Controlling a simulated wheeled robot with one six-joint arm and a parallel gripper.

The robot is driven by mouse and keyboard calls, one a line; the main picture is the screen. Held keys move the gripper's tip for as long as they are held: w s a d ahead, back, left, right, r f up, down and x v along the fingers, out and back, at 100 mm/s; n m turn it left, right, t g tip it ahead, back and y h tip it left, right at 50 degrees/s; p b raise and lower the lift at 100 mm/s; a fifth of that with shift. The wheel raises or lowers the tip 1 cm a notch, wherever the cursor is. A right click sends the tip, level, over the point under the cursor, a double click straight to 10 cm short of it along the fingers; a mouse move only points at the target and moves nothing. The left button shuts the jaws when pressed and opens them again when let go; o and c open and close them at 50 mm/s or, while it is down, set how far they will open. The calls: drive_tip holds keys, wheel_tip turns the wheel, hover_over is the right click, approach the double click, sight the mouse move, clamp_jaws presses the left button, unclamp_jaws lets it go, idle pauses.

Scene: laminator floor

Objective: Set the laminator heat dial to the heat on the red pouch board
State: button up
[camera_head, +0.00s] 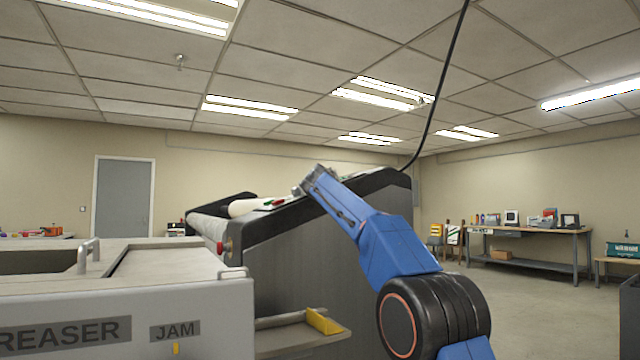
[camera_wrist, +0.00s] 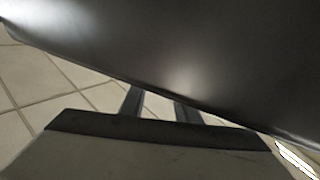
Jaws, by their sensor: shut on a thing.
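The laminator (camera_head: 310,265) is the large dark grey machine at the centre of the head view, with a pale roll (camera_head: 248,207) and small red and green controls (camera_head: 274,203) on its sloping top. My gripper (camera_head: 300,188) is at the upper edge of this top, beside these controls. In the wrist view, its two fingers (camera_wrist: 160,106) run in behind the edge of a large dark panel (camera_wrist: 180,50). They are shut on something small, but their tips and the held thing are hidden. I cannot make out the heat dial or a red pouch board.
A grey-white machine (camera_head: 120,310) marked "CREASER"-like and "JAM" stands at the front left, with a tray and yellow block (camera_head: 322,321) at its side. A workbench (camera_head: 530,232) with several items is at the right wall. Open floor lies at the right. A black cable hangs above the laminator.

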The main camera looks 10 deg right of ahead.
drive_tip(key=shift+a+f+m+h, duration=0.1)
drive_tip(key=shift+a+m+h, duration=0.15)
drive_tip(key=shift+m+h, duration=0.95)
drive_tip(key=shift+w+a+m+g+h, duration=0.1)
drive_tip(key=shift+m+g+h, duration=0.2)
drive_tip(key=shift+m+h, duration=0.45)
drive_tip(key=shift+w+a+m+g+h, duration=0.1)
drive_tip(key=shift+m+g+h, duration=0.25)
drive_tip(key=shift+h, duration=0.8)
drive_tip(key=shift+f+m+h, duration=0.1)
drive_tip(key=shift+m+h, duration=0.3)
drive_tip(key=shift+h, duration=0.1)
drive_tip(key=o, duration=1)
drive_tip(key=shift+o, duration=0.2)
drive_tip(key=shift+s+d+n+y, duration=0.1)
drive_tip(key=shift+n+y, duration=0.3)
drive_tip(key=y, duration=0.1)
drive_tip(key=n+y, duration=0.1)
drive_tip(key=n+t+y, duration=0.1)
drive_tip(key=shift+s+d+r, duration=0.15)
drive_tip(key=shift+d+r, duration=0.05)
drive_tip(key=shift+d, duration=0.05)
drive_tip(key=shift+d+n+y, duration=0.1)
drive_tip(key=shift+n+y, duration=1.1)
drive_tip(key=shift+y, duration=0.3)
